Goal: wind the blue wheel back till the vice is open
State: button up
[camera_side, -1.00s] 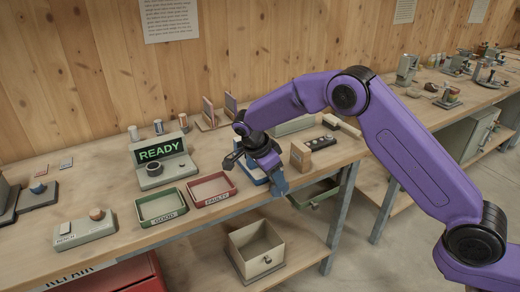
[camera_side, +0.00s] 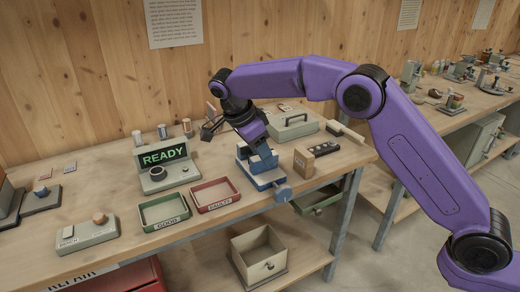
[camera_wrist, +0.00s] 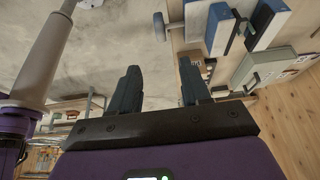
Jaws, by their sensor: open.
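The blue vice (camera_side: 262,181) stands at the front edge of the bench, right of the red tray. Its blue wheel (camera_side: 283,194) sticks out past the front edge. My gripper (camera_side: 263,153) is above and behind the wheel, over the vice, and looks clear of the wheel. It hides part of the vice jaws, so their gap cannot be told. In the wrist view my gripper (camera_wrist: 160,88) has its fingers wide apart with nothing between them. The wheel (camera_wrist: 160,26) appears beyond the fingertips, near the top, edge-on.
A green tray (camera_side: 142,219) and a red tray (camera_side: 193,206) lie left of the vice. A READY display (camera_side: 163,157) stands behind them. Open floor lies in front.

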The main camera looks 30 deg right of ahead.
jog(key=o, duration=0.6)
jog(key=shift+s+f, duration=0.1)
jog(key=shift+f, duration=0.1)
jog(key=shift+o, duration=1.1)
jog(key=s+f+n+h, duration=0.3)
jog(key=s+f+n, duration=0.1)
jog(key=f, duration=0.2)
jog(key=shift+s+d+f+n+g+h, duration=0.15)
jog(key=shift+d+n+g+h, duration=0.15)
jog(key=shift+n, duration=0.1)
jog(key=m+t+y, duration=0.8)
jog(key=m+t, duration=1.1)
jog(key=m, duration=0.5)
send_near(285, 197)
jog(key=w, duration=0.8)
jog(key=shift+w+r, duration=0.25)
jog(key=shift+r, duration=0.1)
jog(key=c, duration=1.1)
